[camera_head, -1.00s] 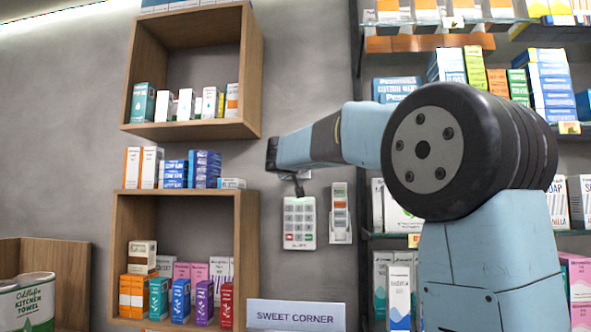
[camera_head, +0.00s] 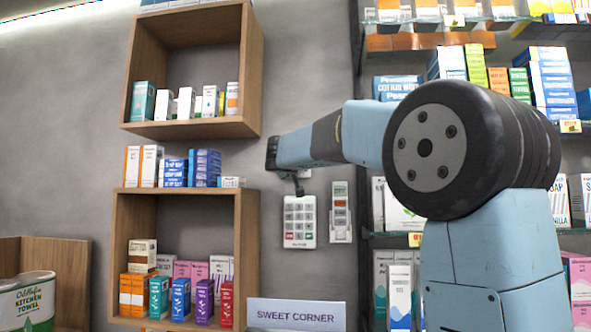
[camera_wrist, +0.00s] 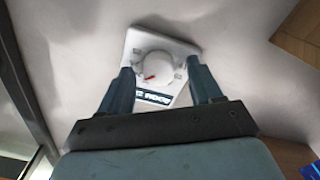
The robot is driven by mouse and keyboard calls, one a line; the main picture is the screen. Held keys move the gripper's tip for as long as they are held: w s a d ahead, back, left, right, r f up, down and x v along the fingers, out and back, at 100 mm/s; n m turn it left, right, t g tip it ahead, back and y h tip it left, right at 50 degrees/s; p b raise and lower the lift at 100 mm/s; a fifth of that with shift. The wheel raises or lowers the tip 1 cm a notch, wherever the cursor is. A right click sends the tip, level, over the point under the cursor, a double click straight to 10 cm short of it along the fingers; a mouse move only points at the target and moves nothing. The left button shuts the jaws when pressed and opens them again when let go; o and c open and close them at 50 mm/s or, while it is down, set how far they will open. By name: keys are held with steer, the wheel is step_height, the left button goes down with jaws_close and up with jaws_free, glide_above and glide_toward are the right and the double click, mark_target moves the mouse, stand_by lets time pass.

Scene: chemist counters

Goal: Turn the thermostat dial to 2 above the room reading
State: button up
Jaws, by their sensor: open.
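The thermostat (camera_wrist: 137,38) is a white square plate on the wall, seen tilted in the wrist view. Its round white dial (camera_wrist: 157,66) has a red pointer mark at its lower left. A dark display strip (camera_wrist: 154,99) with pale characters sits below the dial and appears upside down; its reading is too small to tell. My gripper (camera_wrist: 160,72) is open, with one finger on each side of the dial. I cannot tell whether the fingers touch it.
A white keypad (camera_head: 300,222) and a narrow white device (camera_head: 341,212) hang on the wall below my arm. Wooden shelf boxes (camera_head: 252,75) with medicine packs stand to the left. Stocked glass shelves are at the right.

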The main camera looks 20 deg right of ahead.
steer(key=v, duration=1.3)
steer(key=shift+s, duration=0.25)
steer(key=shift+f, duration=0.15)
steer(key=s+d+f+m+g+y, duration=0.1)
steer(key=s+d+f+g, duration=0.25)
steer(key=s+f, duration=0.45)
steer(key=s+d+f+g, duration=0.35)
steer(key=s+f, duration=0.25)
steer(key=f, duration=0.4)
steer(key=s+a+f+g+y, duration=0.1)
steer(key=s+f+g+y, duration=0.3)
steer(key=s+f, duration=1.3)
step_height(320, 180, down, 3)
steer(key=shift+s+a+f+m+y, duration=0.15)
steer(key=shift+a+m+y, duration=0.15)
steer(key=shift+y, duration=0.7)
